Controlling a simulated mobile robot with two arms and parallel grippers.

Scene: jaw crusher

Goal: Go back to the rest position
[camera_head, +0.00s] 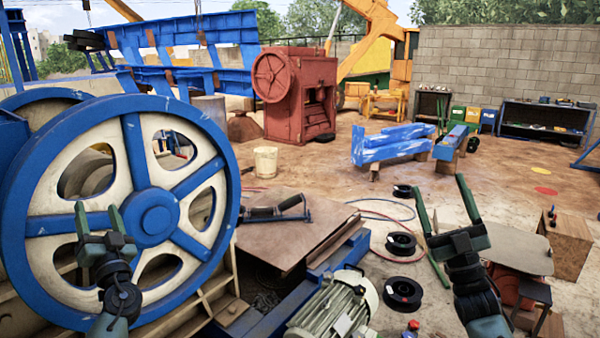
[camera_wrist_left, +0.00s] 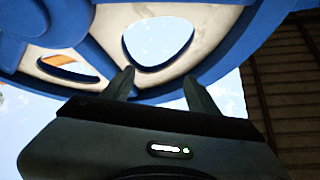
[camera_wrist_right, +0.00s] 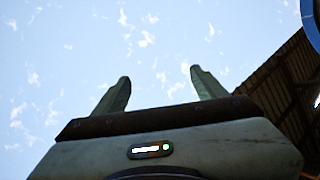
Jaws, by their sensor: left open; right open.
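My left gripper (camera_head: 99,218) is raised in front of the big blue and white flywheel (camera_head: 150,212) at the left of the head view. Its fingers are apart with nothing between them. In the left wrist view the left gripper (camera_wrist_left: 159,82) points up, with the flywheel rim (camera_wrist_left: 225,50) behind its fingertips. I cannot tell whether it touches the wheel. My right gripper (camera_head: 440,200) is raised at the right of the head view, open and empty. In the right wrist view the right gripper (camera_wrist_right: 158,82) has spread fingers against open sky.
A grey motor (camera_head: 335,308) stands at the front centre. A brown plate (camera_head: 300,235) with a black-handled tool (camera_head: 275,209) lies behind it. Black reels (camera_head: 402,293) and hoses lie on the ground. A wooden box (camera_head: 570,245) stands at right. A red machine (camera_head: 295,95) is farther back.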

